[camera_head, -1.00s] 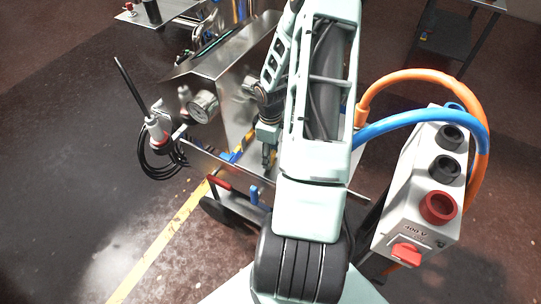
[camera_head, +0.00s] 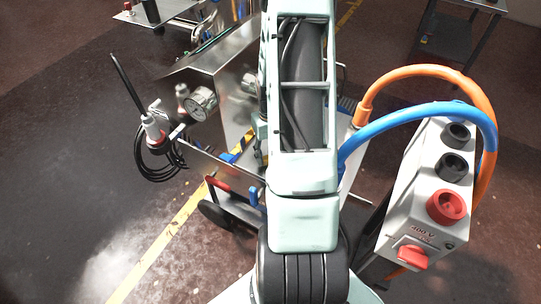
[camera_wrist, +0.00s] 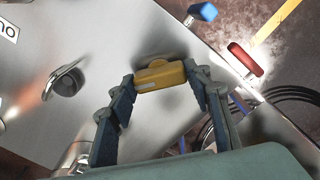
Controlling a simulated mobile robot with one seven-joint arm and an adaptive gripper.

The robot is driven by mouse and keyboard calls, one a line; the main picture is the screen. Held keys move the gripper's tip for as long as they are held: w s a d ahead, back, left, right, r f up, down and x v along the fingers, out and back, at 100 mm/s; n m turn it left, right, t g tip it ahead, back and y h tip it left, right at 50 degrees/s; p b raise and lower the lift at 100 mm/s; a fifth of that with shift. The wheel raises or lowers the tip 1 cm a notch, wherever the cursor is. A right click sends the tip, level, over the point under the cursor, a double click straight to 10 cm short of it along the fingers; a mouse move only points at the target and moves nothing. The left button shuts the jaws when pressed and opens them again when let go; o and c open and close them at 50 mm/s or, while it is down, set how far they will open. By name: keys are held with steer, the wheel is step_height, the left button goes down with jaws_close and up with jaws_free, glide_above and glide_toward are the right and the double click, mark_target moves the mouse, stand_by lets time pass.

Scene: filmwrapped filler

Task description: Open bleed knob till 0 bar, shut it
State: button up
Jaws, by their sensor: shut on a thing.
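In the wrist view, my gripper (camera_wrist: 165,92) has its two fingers around a yellow knob (camera_wrist: 160,76) at the steel panel (camera_wrist: 130,35). The fingertips are against the two ends of the knob. In the head view, my gripper and the knob are hidden behind my arm. A round pressure gauge (camera_head: 201,103) with a white face stands on the left side of the steel cart (camera_head: 230,75). Its needle is too small to read.
A red handle (camera_wrist: 245,60) and a blue handle (camera_wrist: 203,12) lie to the right in the wrist view. A dark round fitting (camera_wrist: 68,82) is at left. A grey socket box (camera_head: 425,200) with orange and blue hoses stands right of my arm.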

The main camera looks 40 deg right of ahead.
steer(key=shift+m, duration=0.6)
steer(key=o, duration=1.2)
steer(key=shift+c, duration=0.2)
steer(key=shift+r, duration=0.1)
step_height(320, 180, up, 12)
